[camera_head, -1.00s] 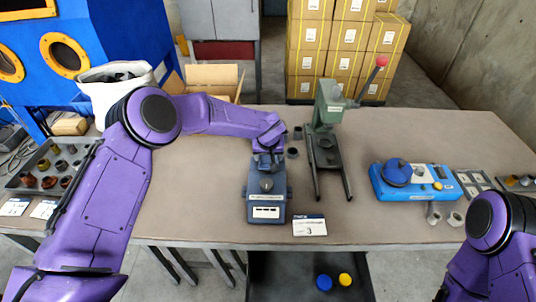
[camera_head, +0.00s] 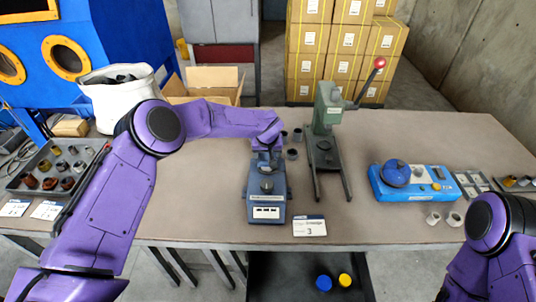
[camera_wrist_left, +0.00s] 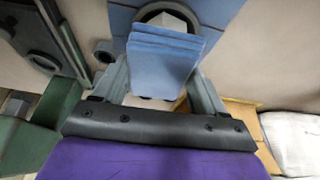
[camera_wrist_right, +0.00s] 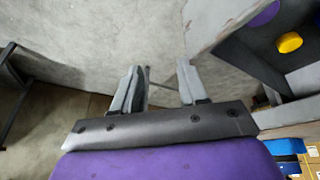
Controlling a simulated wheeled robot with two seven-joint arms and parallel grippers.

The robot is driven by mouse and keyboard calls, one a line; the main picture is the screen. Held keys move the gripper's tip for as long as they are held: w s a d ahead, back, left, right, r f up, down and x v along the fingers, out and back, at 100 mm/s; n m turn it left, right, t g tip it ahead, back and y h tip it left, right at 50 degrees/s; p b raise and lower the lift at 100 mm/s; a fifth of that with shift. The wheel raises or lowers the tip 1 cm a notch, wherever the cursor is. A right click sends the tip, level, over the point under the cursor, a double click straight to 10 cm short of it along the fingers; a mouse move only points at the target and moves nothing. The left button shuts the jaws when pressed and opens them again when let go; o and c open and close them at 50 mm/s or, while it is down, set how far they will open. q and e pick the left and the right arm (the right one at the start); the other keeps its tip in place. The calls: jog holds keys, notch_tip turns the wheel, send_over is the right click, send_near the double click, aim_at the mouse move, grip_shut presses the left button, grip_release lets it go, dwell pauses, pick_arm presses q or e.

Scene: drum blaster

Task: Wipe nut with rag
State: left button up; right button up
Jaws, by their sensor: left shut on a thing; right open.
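My left gripper (camera_wrist_left: 160,95) is shut on a folded blue rag (camera_wrist_left: 165,62), whose layers stick out beyond the fingertips. In the head view the left gripper (camera_head: 264,163) is just behind and above the middle of a blue-grey fixture (camera_head: 268,211). A round dark-grey piece, apparently the nut (camera_head: 267,185), sits on top of this fixture. In the left wrist view a round metal rim (camera_wrist_left: 168,16) shows just past the rag, which partly hides it. I cannot tell whether rag and nut touch. My right gripper (camera_wrist_right: 158,85) is open and empty, beside the table over the floor.
A green lever press (camera_head: 325,135) stands right of the fixture, close to the left gripper. A blue device (camera_head: 410,182) with a round knob is further right. A parts tray (camera_head: 60,165) is at the left. A number card (camera_head: 309,227) lies in front. Bare table (camera_head: 430,135) lies behind the blue device.

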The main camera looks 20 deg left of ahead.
aim_at(267, 163)
pick_arm(q)
jog(key=shift+s+d+r+p, duration=0.2)
jog(key=shift+s+p, duration=0.25)
jog(key=shift+s, duration=0.05)
jog(key=shift+s+d+p, duration=0.25)
jog(key=shift+s+p, duration=0.1)
jog(key=shift+s, duration=0.3)
jog(key=shift+s+d+p, duration=0.2)
jog(key=shift+s+p, duration=0.15)
jog(key=shift+s, duration=0.3)
jog(key=shift+s+d+f, duration=0.1)
jog(key=shift+s+f, duration=0.05)
jog(key=shift+s, duration=0.2)
jog(key=shift+w+a, duration=0.3)
jog(key=shift+w, duration=0.65)
jog(key=shift+w+a+f, duration=0.1)
jog(key=shift+w+a, duration=0.15)
jog(key=shift+w, duration=0.4)
jog(key=shift+w+a+b, duration=0.15)
jog(key=shift+w+b, duration=0.2)
jog(key=shift+w, duration=0.2)
